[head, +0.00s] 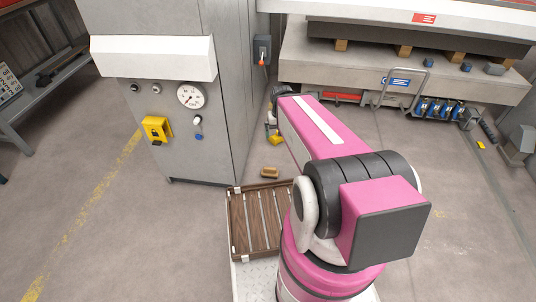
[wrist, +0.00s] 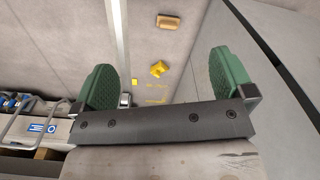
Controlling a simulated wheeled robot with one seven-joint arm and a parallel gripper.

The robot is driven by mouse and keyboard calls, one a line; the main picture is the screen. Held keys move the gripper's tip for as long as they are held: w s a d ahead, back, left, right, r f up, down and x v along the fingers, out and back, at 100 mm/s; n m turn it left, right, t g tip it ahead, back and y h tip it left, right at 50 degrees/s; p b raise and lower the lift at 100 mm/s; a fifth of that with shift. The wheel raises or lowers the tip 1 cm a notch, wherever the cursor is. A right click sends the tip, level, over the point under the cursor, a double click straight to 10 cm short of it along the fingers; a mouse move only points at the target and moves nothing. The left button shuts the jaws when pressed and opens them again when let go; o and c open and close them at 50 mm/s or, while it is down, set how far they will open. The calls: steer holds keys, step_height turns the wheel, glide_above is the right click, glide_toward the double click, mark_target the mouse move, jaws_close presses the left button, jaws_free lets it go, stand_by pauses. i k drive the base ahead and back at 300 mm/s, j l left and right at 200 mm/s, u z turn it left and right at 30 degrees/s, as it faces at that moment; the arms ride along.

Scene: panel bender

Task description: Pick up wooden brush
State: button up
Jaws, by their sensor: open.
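The wooden brush (head: 269,172) is a small light-brown block on the grey floor, beside the base of the grey cabinet and just beyond the slatted tray in the head view. In the wrist view, the brush (wrist: 168,22) lies near the top edge, past the fingertips. My gripper (wrist: 165,72) has its two green-padded fingers wide apart, with nothing held between them. The gripper is well apart from the brush. In the head view my pink arm hides most of the gripper.
The brown slatted tray (head: 262,188) is close to my arm. The grey cabinet (head: 205,120) rises left of the brush. A yellow object (wrist: 158,68) lies on the floor near the brush. The panel bender (head: 440,75) stands at the back right. Open floor lies at left.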

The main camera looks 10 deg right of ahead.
mark_target(267, 172)
steer(key=k+l+z, duration=0.15)
steer(key=k+z, duration=0.3)
steer(key=k, duration=0.2)
steer(key=j+z, duration=0.9)
steer(key=j, duration=0.2)
steer(key=k+j, duration=0.1)
steer(key=j, duration=1.7)
